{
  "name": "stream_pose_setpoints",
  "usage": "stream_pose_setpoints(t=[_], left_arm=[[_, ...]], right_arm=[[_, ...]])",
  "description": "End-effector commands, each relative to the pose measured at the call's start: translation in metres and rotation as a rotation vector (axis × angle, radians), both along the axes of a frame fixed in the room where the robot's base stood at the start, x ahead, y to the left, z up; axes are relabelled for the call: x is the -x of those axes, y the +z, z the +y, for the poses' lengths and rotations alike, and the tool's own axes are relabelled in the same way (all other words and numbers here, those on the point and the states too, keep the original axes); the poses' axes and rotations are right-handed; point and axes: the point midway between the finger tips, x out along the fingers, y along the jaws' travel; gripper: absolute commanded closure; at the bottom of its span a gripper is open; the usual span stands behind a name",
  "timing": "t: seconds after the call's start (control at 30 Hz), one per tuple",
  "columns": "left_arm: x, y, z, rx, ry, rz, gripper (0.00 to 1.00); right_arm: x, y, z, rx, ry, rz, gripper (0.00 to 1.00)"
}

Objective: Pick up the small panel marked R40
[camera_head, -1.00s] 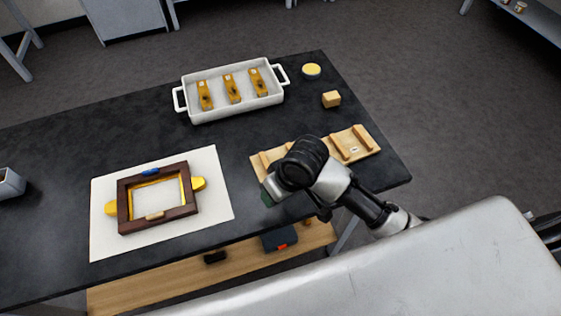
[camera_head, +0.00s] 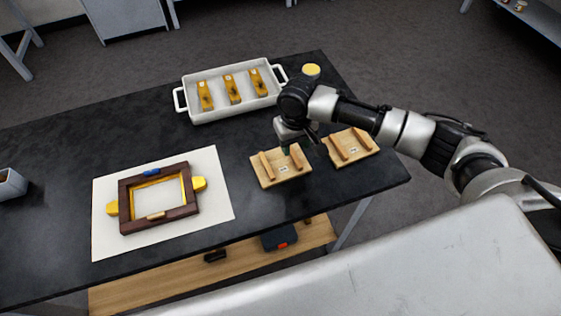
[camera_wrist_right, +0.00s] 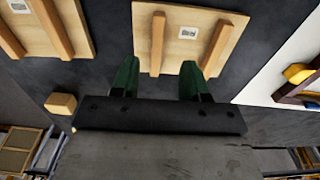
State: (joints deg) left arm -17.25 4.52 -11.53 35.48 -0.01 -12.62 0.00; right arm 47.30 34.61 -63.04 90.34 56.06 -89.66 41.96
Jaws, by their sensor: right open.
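Two light wooden panels lie side by side on the black table, each with two raised wooden rails and a small white label. The left panel (camera_head: 280,171) also shows in the right wrist view (camera_wrist_right: 184,55); the right panel (camera_head: 352,147) shows there at the left (camera_wrist_right: 82,30). The label print is too small to read, so I cannot tell which is R40. My right gripper (camera_head: 303,149) is open and empty above the far edge of the left panel. In the wrist view its green fingers (camera_wrist_right: 160,78) frame that panel's edge, apart from the rails.
A white tray (camera_head: 188,112) with several yellow pieces stands behind. A dark wooden frame (camera_head: 158,217) lies on a white sheet (camera_head: 220,205) to the left.

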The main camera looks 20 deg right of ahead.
Motion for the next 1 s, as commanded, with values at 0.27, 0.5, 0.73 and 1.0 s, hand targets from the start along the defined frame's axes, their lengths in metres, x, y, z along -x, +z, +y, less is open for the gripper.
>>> stream_pose_setpoints(t=[0.27, 0.5, 0.73, 1.0], left_arm=[[-0.001, 0.012, 0.0, 0.0, 0.001, -0.002, 0.57], [-0.002, 0.013, 0.0, 0.0, 0.002, -0.003, 0.57], [-0.002, 0.013, 0.001, 0.0, 0.002, -0.003, 0.57], [-0.002, 0.013, 0.001, -0.001, 0.002, -0.003, 0.57]], right_arm=[[-0.008, -0.033, -0.004, 0.001, 0.0, 0.003, 0.55], [-0.008, -0.053, -0.004, 0.0, 0.002, 0.0, 0.55], [-0.008, -0.053, -0.004, 0.0, 0.002, 0.0, 0.65], [-0.008, -0.053, -0.004, 0.0, 0.002, -0.001, 1.0]])
